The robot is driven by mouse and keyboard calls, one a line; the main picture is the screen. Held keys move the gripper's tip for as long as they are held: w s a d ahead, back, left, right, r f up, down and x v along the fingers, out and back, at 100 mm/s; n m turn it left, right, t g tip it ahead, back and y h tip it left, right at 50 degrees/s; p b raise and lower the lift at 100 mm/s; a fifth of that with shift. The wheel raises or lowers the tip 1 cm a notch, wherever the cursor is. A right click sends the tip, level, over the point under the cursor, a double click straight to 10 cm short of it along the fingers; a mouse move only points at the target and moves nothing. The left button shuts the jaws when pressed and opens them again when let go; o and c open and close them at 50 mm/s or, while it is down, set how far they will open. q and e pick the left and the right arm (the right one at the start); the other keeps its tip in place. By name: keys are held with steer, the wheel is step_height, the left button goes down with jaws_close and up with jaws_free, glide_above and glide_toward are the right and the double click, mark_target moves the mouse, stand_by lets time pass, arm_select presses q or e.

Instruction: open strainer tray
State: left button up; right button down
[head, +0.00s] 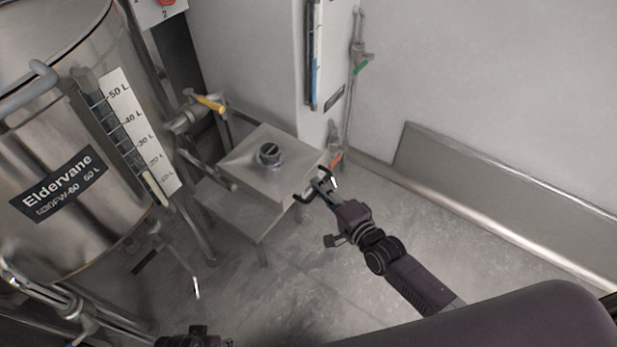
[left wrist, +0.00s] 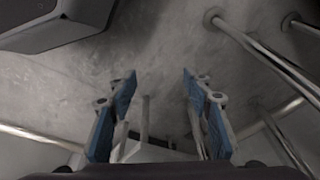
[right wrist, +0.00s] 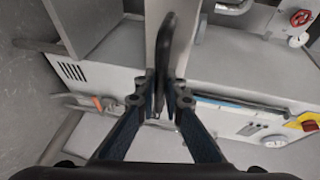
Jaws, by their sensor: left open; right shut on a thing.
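The strainer tray (head: 250,165) is a square steel box with a dark round knob (head: 270,153) on top, standing beside the large tank. A black bar handle (head: 304,198) sticks out at its right side. My right gripper (head: 324,184) is at this handle. In the right wrist view the black handle (right wrist: 166,45) runs down between the fingertips of my right gripper (right wrist: 162,92), which are shut on it. My left gripper (left wrist: 157,85) is open and empty in the left wrist view, above the floor. Whether the tray is slid out at all, I cannot tell.
A steel tank (head: 55,120) with a level scale stands at the left. A yellow-handled valve (head: 208,104) is between tank and box. Thin steel legs and pipes (left wrist: 265,60) are near my left gripper.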

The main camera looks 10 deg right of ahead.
arm_select(q)
steer(key=shift+s+f, duration=0.2)
steer(key=shift+f, duration=0.4)
steer(key=shift+s+f, duration=0.2)
steer(key=shift+f, duration=0.35)
arm_select(e)
steer(key=shift+s+d, duration=0.85)
steer(key=shift+d, duration=0.05)
steer(key=c, duration=2)
jaws_free()
steer(key=shift+s, duration=0.1)
steer(key=v, duration=1.1)
steer(key=shift+s+d+r, duration=0.1)
steer(key=shift+s+r, duration=0.05)
steer(key=shift+s, duration=0.25)
arm_select(q)
steer(key=shift+r, duration=0.1)
